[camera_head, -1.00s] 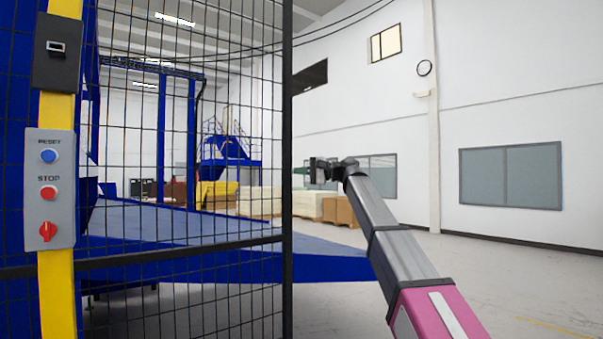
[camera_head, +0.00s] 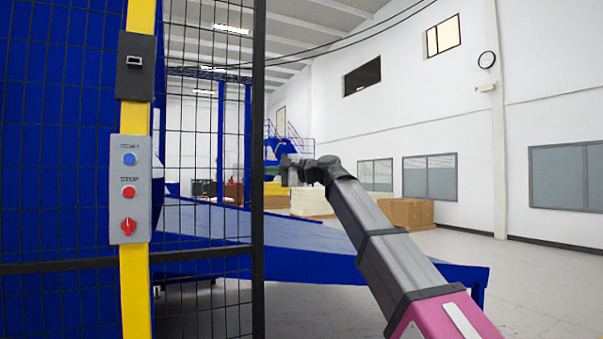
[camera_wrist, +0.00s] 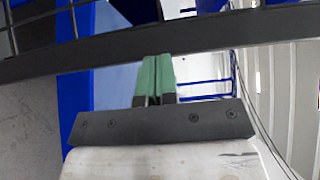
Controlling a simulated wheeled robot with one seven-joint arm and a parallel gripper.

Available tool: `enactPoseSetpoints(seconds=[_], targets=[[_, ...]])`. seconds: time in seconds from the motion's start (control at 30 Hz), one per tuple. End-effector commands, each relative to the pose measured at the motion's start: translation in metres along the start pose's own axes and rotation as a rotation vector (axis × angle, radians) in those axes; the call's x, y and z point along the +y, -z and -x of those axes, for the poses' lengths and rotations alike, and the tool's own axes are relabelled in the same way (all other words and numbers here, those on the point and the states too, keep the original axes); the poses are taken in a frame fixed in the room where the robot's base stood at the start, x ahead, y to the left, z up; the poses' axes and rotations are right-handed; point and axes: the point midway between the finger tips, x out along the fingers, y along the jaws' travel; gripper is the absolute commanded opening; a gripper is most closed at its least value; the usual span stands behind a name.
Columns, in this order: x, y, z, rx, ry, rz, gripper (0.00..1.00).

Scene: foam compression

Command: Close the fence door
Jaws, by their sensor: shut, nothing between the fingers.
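The fence door is a black wire-mesh panel (camera_head: 205,252) beside a yellow post (camera_head: 137,290). Its dark free edge (camera_head: 258,120) stands upright near the middle of the head view, and the panel looks slanted away from me. My gripper (camera_head: 288,171) is just right of that edge in the head view. In the wrist view the green fingers of my gripper (camera_wrist: 155,75) are together with nothing between them. A dark frame bar (camera_wrist: 120,47) crosses close by their tips; I cannot tell whether they touch it.
A grey control box (camera_head: 130,190) with blue and red buttons and a red switch is on the yellow post. Behind the mesh is a blue sloped platform (camera_head: 330,242). Pale and brown blocks (camera_head: 405,213) stand farther back. Grey floor (camera_head: 540,270) is open at the right.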

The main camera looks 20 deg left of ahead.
Motion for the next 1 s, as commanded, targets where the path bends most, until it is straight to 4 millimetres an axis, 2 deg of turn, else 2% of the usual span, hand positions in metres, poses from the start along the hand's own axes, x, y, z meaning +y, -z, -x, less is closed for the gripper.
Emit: enactPoseSetpoints(seconds=[0.03, 0.2, 0.6, 0.8, 1.0], targets=[[0.0, -0.014, -0.014, -0.005, 0.001, 0.0, 0.0], [0.0, -0.053, -0.053, -0.005, 0.001, 0.0, 0.0], [-0.001, -0.137, -0.14, -0.002, 0.001, 0.0, 0.0], [-0.001, -0.165, -0.169, 0.0, 0.0, 0.0, 0.0], [-0.001, -0.181, -0.185, 0.001, 0.0, 0.0, 0.0]])
